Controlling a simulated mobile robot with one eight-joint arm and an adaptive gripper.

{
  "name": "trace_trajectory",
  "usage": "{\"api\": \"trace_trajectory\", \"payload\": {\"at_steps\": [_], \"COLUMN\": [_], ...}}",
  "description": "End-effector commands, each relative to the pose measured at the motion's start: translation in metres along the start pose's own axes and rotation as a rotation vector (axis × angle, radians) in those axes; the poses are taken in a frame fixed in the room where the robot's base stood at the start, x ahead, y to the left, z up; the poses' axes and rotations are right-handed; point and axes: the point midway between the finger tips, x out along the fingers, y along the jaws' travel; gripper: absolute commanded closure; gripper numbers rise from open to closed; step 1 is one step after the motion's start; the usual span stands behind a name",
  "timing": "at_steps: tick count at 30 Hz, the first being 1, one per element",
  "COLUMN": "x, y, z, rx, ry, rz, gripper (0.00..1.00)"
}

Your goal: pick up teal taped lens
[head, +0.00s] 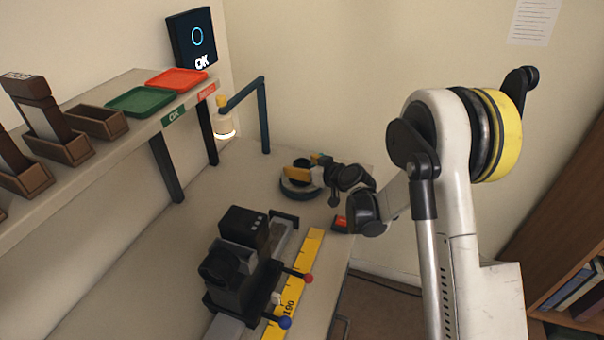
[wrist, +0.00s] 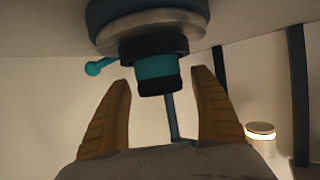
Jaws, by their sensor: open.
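The teal taped lens (wrist: 156,67) is a dark cylinder with a teal band. In the wrist view, which looks upside down, it sits against a round holder with a grey rim (wrist: 150,33) and dark blue body. My gripper (wrist: 162,80) is open, its two tan fingers either side of the lens end with gaps on both sides. I cannot tell how deep the lens lies between them.
A teal knob (wrist: 96,68) sticks out beside the holder. A black bench device (head: 235,275) and yellow ruler (head: 293,285) lie in front. A shelf holds green (head: 142,101) and red (head: 177,80) trays.

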Motion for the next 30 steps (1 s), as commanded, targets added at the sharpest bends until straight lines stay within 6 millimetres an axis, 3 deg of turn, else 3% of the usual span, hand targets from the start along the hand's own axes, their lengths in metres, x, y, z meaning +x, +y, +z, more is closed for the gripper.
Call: {"api": "trace_trajectory", "payload": {"at_steps": [2,8,9,11,20,28,30], "x": [-0.001,-0.001,-0.001,-0.001,-0.003,-0.019,-0.029], "y": [0.000,0.000,0.000,0.000,0.000,0.000,0.016], "z": [-0.001,-0.001,-0.001,-0.001,-0.006,-0.045,-0.048], "rx": [0.000,0.000,0.000,0.000,0.001,0.001,0.004], "ry": [0.000,0.000,0.000,0.000,0.000,0.000,0.001], "rz": [0.000,0.000,0.000,0.000,0.000,0.000,0.004], "gripper": [0.26,0.83,0.88,0.92,0.92,0.92,0.92]}}
